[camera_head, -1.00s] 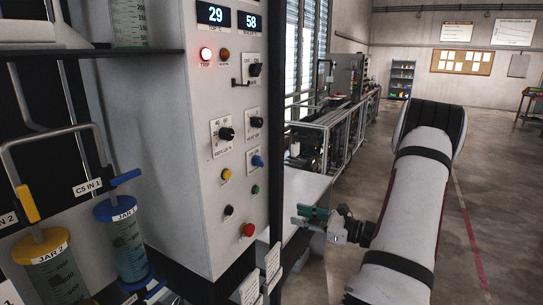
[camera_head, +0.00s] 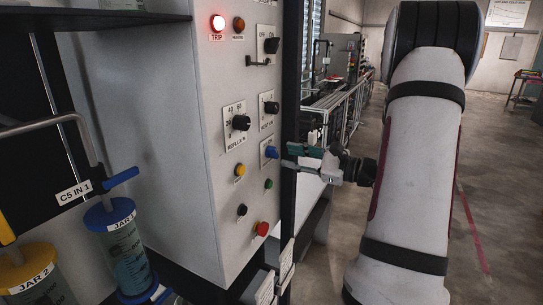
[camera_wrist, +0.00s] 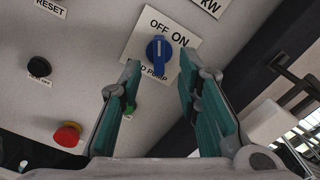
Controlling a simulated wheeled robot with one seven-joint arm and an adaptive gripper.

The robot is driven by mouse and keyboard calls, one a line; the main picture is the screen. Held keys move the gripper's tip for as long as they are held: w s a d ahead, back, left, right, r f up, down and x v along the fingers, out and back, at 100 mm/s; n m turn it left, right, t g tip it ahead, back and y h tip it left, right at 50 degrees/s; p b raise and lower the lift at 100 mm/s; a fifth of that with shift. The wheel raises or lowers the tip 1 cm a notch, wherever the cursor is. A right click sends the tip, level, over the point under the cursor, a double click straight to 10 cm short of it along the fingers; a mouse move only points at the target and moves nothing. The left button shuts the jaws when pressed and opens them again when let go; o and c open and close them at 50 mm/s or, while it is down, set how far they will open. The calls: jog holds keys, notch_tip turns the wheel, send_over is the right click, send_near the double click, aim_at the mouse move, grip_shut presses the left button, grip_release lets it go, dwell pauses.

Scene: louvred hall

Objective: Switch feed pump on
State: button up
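The feed pump switch is a blue rotary knob (camera_wrist: 159,48) on a white plate marked OFF and ON, seen close in the wrist view. Its white line points up, between the words and nearer OFF. The knob also shows at the right side of the grey panel in the head view (camera_head: 271,152). My gripper (camera_wrist: 157,75) is open, with its two teal-padded fingers apart, one on each side below the knob in the wrist view. In the head view, my gripper (camera_head: 288,157) is level with the knob and close to it. I cannot tell whether a finger touches it.
A lit red TRIP lamp (camera_head: 217,23) is on the panel. A green button (camera_wrist: 129,108), a black button (camera_wrist: 40,67) and a red mushroom button (camera_wrist: 68,134) sit near the knob. A dark post (camera_head: 289,110) edges the panel. Jars stand at left.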

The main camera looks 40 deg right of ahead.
aim_at(277, 154)
jog(key=shift+b+x, duration=0.7)
jog(key=shift+x, duration=1.7)
grip_shut()
